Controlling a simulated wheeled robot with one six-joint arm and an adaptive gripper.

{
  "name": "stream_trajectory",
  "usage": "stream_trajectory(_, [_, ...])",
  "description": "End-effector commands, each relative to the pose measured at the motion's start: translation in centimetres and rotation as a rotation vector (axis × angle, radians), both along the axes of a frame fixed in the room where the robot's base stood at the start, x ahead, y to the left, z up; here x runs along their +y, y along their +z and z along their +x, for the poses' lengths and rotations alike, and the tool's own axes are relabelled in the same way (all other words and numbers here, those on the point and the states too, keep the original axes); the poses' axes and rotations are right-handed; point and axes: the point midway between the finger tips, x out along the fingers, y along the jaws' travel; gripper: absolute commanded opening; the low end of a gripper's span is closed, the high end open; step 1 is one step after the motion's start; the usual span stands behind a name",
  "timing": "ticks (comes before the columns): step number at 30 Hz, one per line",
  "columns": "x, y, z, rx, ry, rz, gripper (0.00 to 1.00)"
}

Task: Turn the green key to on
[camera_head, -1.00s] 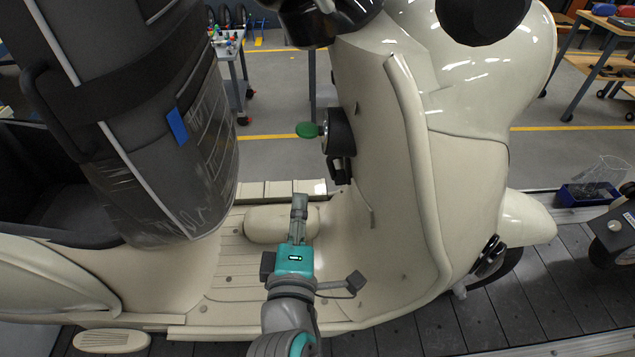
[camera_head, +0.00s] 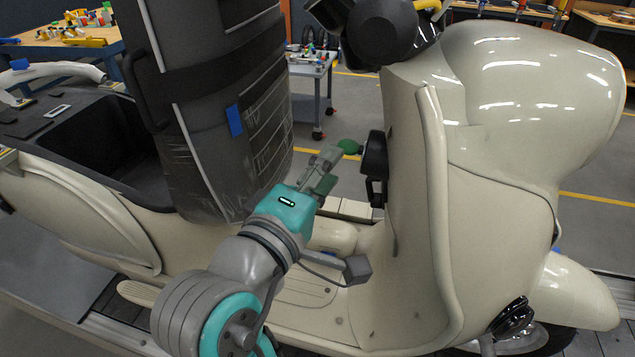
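The key's shaft is thin and partly hard to see.
A tall dark seat or bag (camera_head: 215,95) with a blue tag stands close to the left of my gripper. The handlebar (camera_head: 380,30) hangs above the lock. The cream footboard (camera_head: 305,290) lies below my arm. A workbench cart (camera_head: 310,70) stands behind.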

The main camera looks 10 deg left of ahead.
Motion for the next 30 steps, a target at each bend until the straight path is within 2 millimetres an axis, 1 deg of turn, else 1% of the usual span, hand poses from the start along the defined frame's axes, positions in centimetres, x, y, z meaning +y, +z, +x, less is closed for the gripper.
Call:
stream_trajectory(1, [-0.3,0.0,0.9,-0.001,-0.004,0.0,0.4])
stream_trajectory(6, [-1.1,-0.1,3.7,0.0,-0.003,0.0,0.4])
stream_trajectory(12, [-1.7,-0.1,6.1,-0.001,-0.002,0.001,0.4])
stream_trajectory(18, [-1.9,-0.2,7.2,-0.001,0.0,0.001,0.4])
stream_trajectory(27, [-1.9,-0.2,7.3,-0.001,0.001,0.001,0.4])
stream_trajectory(29, [-1.9,-0.2,7.3,-0.001,0.001,0.001,0.25])
stream_trajectory(30, [-1.9,-0.2,7.3,-0.001,0.001,0.001,0.15])
